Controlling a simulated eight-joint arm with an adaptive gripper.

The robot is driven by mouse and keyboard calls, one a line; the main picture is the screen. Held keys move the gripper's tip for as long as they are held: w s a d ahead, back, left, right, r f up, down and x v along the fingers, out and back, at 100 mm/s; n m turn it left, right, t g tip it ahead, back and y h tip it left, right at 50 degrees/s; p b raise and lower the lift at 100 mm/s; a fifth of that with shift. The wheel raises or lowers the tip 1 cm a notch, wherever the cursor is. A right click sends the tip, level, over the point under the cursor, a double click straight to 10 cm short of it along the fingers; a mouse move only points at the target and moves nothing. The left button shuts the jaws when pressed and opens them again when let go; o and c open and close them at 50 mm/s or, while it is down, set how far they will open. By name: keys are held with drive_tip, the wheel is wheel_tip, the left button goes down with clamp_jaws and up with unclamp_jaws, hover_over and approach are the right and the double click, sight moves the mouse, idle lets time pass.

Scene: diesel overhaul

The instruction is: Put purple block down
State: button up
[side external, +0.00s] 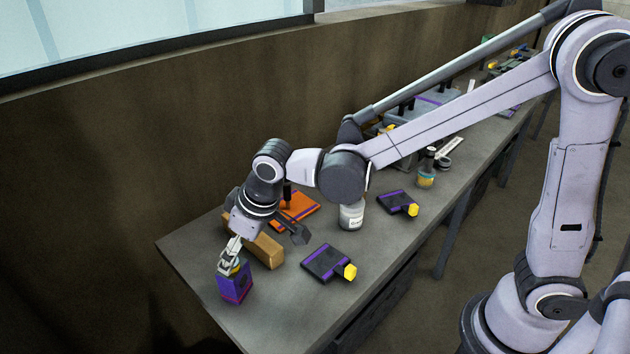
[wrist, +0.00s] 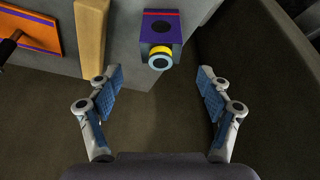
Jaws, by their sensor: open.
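The purple block (side external: 235,285) stands on the grey workbench (side external: 305,310) near its near-left end. In the wrist view the block (wrist: 160,28) shows a dark round spot, a red stripe and a yellow cylinder with a pale blue ring facing my gripper. My gripper (side external: 230,262) is right at the block in the side view and partly covers its top. In the wrist view my gripper (wrist: 160,85) is open, its blue-padded fingers wide apart. The block lies beyond the fingertips, and nothing shows between them.
A tan wooden bar (side external: 262,249) lies just behind the block, with an orange plate (side external: 297,208) beyond. Dark plates with yellow knobs (side external: 325,262) (side external: 397,202) and a white jar (side external: 351,215) stand to the right. The bench edge is close to the block.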

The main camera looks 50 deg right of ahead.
drive_tip(key=s+d+r+m+t+h, duration=0.1)
drive_tip(key=s+d+r+m, duration=0.1)
drive_tip(key=s+d, duration=0.5)
drive_tip(key=s+d+r+m+t, duration=0.2)
drive_tip(key=s+d, duration=0.4)
drive_tip(key=d, duration=0.8)
drive_tip(key=shift+s+d+r+h, duration=0.35)
drive_tip(key=shift+s+r+h, duration=0.05)
drive_tip(key=shift+r, duration=0.35)
